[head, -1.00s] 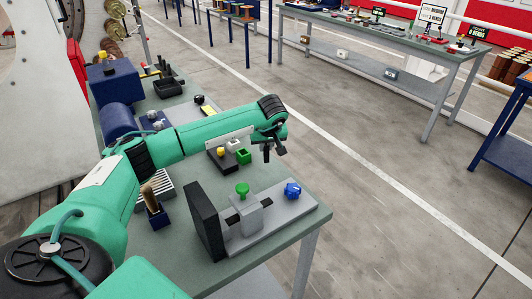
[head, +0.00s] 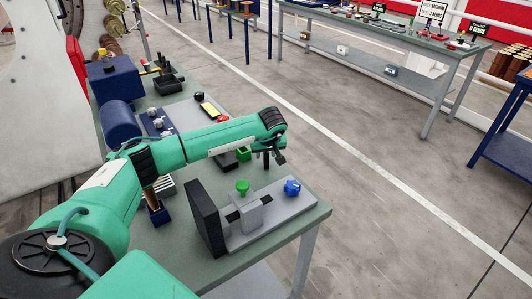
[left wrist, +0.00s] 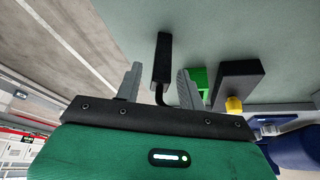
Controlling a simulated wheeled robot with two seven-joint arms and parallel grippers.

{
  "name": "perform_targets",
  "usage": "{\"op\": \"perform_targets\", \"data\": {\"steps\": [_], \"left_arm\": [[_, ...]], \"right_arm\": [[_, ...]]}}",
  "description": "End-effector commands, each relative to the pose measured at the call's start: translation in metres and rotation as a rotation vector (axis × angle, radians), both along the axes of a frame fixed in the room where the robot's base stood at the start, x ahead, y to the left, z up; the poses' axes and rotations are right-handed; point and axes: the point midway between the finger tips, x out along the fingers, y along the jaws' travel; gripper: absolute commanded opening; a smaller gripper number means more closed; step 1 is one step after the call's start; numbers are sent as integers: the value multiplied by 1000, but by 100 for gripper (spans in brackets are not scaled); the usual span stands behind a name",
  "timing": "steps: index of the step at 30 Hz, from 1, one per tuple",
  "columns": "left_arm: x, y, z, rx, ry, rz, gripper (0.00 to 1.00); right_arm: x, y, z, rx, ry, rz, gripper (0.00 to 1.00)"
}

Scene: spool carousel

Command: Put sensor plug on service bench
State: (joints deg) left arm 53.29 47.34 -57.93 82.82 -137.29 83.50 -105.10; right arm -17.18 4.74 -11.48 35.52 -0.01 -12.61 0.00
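My left gripper (head: 270,158) is above the near grey-green bench (head: 290,240), behind the grey fixture. In the left wrist view its two grey fingers (left wrist: 160,88) are apart. A black bar-shaped thing (left wrist: 163,60) with a thin curved dark end shows between the fingers, with gaps on both sides; I cannot tell whether it is the sensor plug. A green block (head: 243,154) is just left of the gripper; it also shows in the left wrist view (left wrist: 200,78), beside a dark box (left wrist: 240,78) with a yellow knob (left wrist: 235,104). My right gripper is out of view.
The grey fixture (head: 270,228) has a dark upright plate (head: 205,222), a green knob (head: 242,186) and a blue knob (head: 292,187). A blue holder (head: 158,213) stands left of it. Another bench with signs (head: 400,45) is across the clear floor.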

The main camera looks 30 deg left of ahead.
Motion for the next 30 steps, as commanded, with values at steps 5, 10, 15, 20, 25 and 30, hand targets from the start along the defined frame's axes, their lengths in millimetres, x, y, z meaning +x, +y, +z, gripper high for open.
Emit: {"op": "perform_targets", "data": {"steps": [5, 10, 15, 20, 25, 30], "left_arm": [[0, 0, 6, -1, -1, 0, 39], [-8, -8, 29, 0, -5, -2, 39], [-19, -20, 64, 1, -6, -2, 39], [-28, -29, 91, 0, -4, -2, 39], [-33, -34, 108, -1, -2, -1, 39], [-35, -35, 113, 0, 0, 0, 39]], "right_arm": [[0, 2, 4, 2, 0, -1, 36], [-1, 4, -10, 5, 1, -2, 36], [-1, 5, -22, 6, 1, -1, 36], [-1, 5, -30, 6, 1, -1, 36], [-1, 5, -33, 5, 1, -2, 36], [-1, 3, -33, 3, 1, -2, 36]]}}
